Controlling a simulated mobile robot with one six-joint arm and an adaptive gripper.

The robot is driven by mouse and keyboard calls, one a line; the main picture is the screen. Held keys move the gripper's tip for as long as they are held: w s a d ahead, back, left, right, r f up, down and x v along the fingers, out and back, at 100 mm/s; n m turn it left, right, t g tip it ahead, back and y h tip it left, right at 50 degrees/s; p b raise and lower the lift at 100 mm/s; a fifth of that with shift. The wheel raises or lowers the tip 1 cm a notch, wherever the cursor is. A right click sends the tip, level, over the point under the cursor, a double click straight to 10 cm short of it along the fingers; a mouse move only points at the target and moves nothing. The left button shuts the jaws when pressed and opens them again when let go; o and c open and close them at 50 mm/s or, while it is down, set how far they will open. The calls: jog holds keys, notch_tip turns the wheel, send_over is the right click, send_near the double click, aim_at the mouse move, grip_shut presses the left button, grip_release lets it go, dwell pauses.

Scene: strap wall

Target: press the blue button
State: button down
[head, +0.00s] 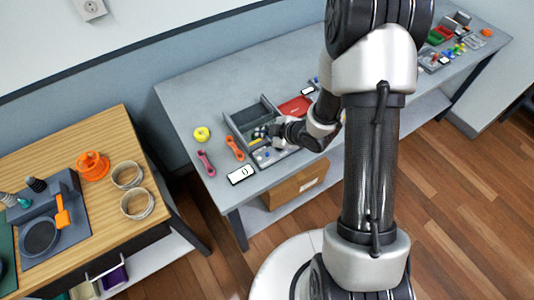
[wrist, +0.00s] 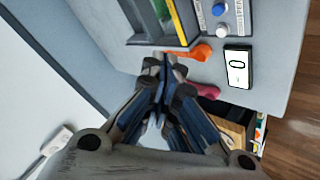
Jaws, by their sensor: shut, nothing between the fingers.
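The blue button (wrist: 219,9) shows at the top of the wrist view, on a light panel with lettering, above a white button (wrist: 222,31). In the head view the button panel (head: 266,156) is at the front end of the grey tray, and the buttons are too small to tell apart. My gripper (wrist: 165,68) is shut and empty. In the wrist view its fingertips are left of and below the blue button, apart from it. In the head view my gripper (head: 277,130) is over the tray, behind the panel.
A white display reading 0 (head: 241,174) lies near the front table edge. An orange tool (head: 234,147), a pink tool (head: 206,162) and a yellow ring (head: 202,134) lie left of the tray (head: 231,122). A red item (head: 294,106) is behind my gripper. Bare table top extends behind the tray.

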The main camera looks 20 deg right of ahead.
jog(key=shift+f+b, duration=3.35)
jog(key=shift+f, duration=1)
jog(key=shift+f+b, duration=0.4)
jog(key=shift+b, duration=0.1)
jog(key=shift+f+b, duration=0.4)
jog(key=shift+r, duration=0.15)
jog(key=shift+r+p, duration=0.6)
jog(key=shift+r, duration=0.1)
jog(key=shift+r+p, duration=1.85)
jog(key=shift+r, duration=0.65)
